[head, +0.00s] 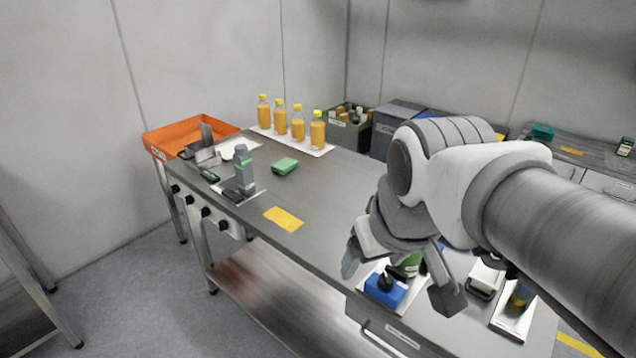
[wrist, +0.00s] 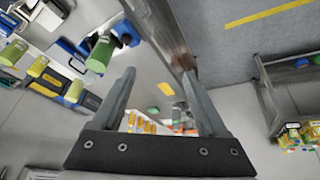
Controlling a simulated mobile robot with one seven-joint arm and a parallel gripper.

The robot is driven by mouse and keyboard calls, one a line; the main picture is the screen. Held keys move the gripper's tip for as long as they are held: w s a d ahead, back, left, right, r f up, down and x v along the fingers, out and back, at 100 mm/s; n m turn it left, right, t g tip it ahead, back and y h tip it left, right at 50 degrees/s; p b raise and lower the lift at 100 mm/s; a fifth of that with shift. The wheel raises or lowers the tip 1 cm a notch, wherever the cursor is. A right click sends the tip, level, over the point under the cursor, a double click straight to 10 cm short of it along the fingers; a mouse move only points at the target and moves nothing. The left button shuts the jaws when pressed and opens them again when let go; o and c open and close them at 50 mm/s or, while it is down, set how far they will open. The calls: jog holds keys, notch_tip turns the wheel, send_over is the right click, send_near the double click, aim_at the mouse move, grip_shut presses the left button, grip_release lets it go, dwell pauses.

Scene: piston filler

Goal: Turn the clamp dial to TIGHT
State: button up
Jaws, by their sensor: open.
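Several round black knobs, one a dark dial (head: 205,212), sit in a row on a pale panel at the left end of the bench's front side. Their labels are too small to read, so I cannot tell which is the clamp dial or where it points. A blue block (head: 384,292) with a black top piece sits on a white plate near the bench's front edge; I cannot tell whether it is the clamp. My gripper (head: 400,280) is open, above the bench by this block and far right of the knobs. In the wrist view my gripper (wrist: 158,74) has nothing between its fingers.
An orange tray (head: 190,135) is at the far left. Floor (head: 140,290) in front is clear.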

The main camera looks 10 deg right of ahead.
jog(key=w+d+n+g, duration=0.2)
jog(key=w+d+n, duration=0.15)
jog(key=w, duration=0.55)
jog(key=n+g, duration=0.3)
send_over(386, 279)
notch_tip(386, 279, down, 7)
notch_tip(386, 279, down, 18)
jog(key=shift+r+b, duration=0.25)
jog(key=shift+b, duration=0.6)
grip_shut()
dwell(0.3)
